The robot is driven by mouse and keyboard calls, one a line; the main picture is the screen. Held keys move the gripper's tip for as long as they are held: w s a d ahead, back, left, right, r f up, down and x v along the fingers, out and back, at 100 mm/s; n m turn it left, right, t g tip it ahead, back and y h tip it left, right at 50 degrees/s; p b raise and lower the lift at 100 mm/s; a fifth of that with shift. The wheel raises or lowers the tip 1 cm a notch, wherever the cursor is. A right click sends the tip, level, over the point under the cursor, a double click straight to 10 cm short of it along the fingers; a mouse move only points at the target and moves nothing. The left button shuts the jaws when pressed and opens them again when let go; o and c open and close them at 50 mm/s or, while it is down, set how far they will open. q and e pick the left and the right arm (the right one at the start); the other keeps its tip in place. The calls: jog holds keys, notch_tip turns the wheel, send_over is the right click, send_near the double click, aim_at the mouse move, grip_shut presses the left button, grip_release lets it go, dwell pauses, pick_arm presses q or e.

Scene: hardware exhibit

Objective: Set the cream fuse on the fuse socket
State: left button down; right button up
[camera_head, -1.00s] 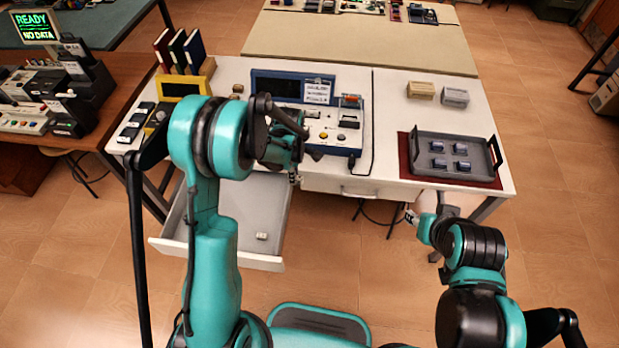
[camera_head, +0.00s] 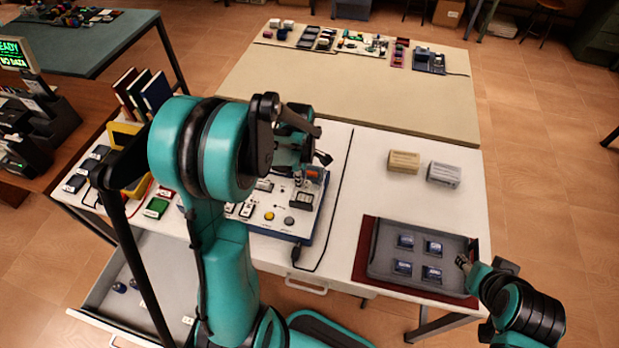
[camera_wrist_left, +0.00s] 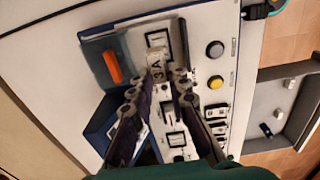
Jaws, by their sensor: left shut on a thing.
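My left gripper (camera_wrist_left: 157,84) is shut on the cream fuse (camera_wrist_left: 156,68), a small block marked "3A" held over the blue-edged white control panel (camera_wrist_left: 202,45). In the head view, my left arm hides much of this gripper (camera_head: 318,160) and the fuse. Small black-and-white fittings (camera_wrist_left: 158,38) sit on the panel around the fuse, but I cannot tell which is the fuse socket. I cannot tell whether the fuse touches the panel. My right gripper (camera_head: 463,263) is at the right edge of the grey tray (camera_head: 420,278), its finger opening unclear.
The tray holds several blue blocks (camera_head: 405,241). An open drawer (camera_head: 172,273) juts out at the front left. A black cable (camera_head: 336,200) runs along the panel's right side. The white tabletop between cable and tray is clear.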

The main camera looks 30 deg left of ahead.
aim_at(301, 198)
pick_arm(q)
jog(key=shift+s+f+b, duration=0.15)
jog(key=shift+f+b, duration=0.45)
jog(key=shift+f, duration=0.15)
jog(key=shift+f+b, duration=1.5)
jog(key=shift+f, duration=0.6)
jog(key=shift+f+b, duration=0.6)
jog(key=shift+b, duration=0.15)
jog(key=c, duration=1.7)
grip_release()
jog(key=shift+c, duration=0.2)
